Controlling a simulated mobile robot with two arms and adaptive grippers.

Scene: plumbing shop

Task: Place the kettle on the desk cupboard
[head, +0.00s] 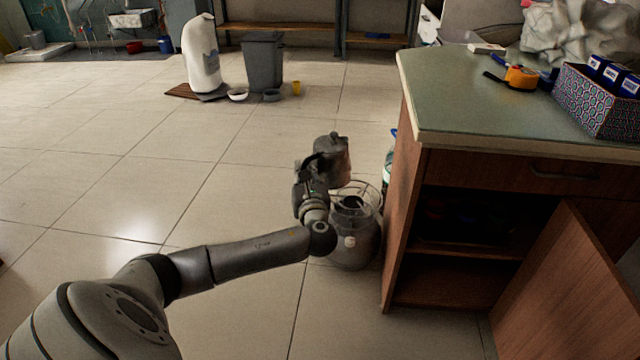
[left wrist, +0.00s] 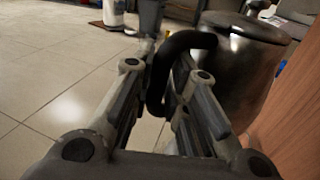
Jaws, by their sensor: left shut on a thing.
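The kettle (head: 334,160) is a dark metal pot with a lid and a black handle, held in the air left of the desk cupboard. My left gripper (head: 308,180) is shut on its handle. In the left wrist view the black handle (left wrist: 160,75) runs between the fingers of the left gripper (left wrist: 165,95), and the kettle body (left wrist: 238,60) is at upper right. The desk cupboard (head: 490,120) has a green top and brown wooden sides, and its lower door hangs open. The kettle looks lower than the green top. My right gripper is not in view.
A grey round heater-like device (head: 355,245) with a wire guard stands on the floor below the kettle. On the cupboard top are an orange tape measure (head: 521,77) and a patterned box (head: 590,104). The top's near left part is bare. The open door (head: 560,285) sticks out in front.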

